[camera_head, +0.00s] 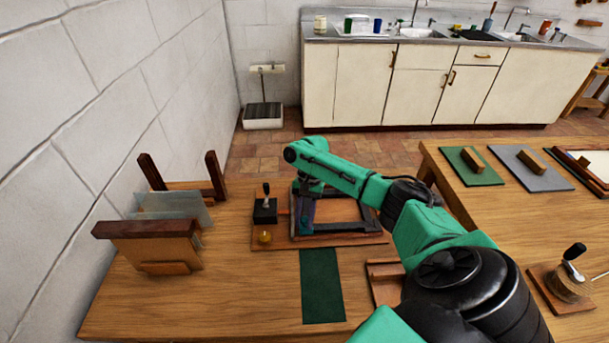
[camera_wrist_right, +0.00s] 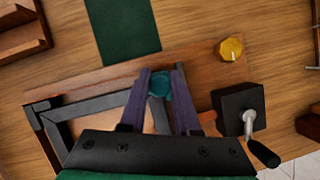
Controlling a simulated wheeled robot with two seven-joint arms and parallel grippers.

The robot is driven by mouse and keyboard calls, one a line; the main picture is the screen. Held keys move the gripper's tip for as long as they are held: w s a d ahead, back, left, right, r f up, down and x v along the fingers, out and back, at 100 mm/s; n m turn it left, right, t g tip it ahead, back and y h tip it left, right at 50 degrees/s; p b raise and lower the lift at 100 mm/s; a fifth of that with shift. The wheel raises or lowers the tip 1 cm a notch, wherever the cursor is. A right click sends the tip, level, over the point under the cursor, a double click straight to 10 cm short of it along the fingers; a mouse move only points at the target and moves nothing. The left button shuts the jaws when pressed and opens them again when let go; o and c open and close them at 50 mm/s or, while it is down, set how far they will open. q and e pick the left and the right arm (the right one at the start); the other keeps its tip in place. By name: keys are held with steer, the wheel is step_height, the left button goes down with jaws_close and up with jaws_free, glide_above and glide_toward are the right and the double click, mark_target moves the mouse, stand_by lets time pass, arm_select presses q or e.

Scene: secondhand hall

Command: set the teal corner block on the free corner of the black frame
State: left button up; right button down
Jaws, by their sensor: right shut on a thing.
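The teal corner block (camera_wrist_right: 160,84) shows in the right wrist view between the tips of my right gripper (camera_wrist_right: 163,76), which is shut on it. The frame also shows in the wrist view (camera_wrist_right: 112,90), lying on a wooden board. The block is over or at the frame's corner near the yellow knob; I cannot tell whether it touches. My left gripper is not in view.
A black clamp box with a lever (camera_head: 265,212) and a yellow knob (camera_head: 265,237) sit beside the frame on the board. A green mat (camera_head: 321,285) lies in front. A wooden rack with glass sheets (camera_head: 172,207) stands left; a wooden tray (camera_head: 383,268) is near right.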

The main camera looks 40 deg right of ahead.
steer(key=shift+f+b, duration=0.35)
steer(key=shift+f, duration=0.75)
stand_by(0.4)
stand_by(0.4)
steer(key=c, duration=0.6)
jaws_free()
steer(key=shift+o, duration=0.2)
steer(key=shift+r, duration=0.1)
steer(key=b+v, duration=0.1)
steer(key=v, duration=1.3)
steer(key=shift+r, duration=0.25)
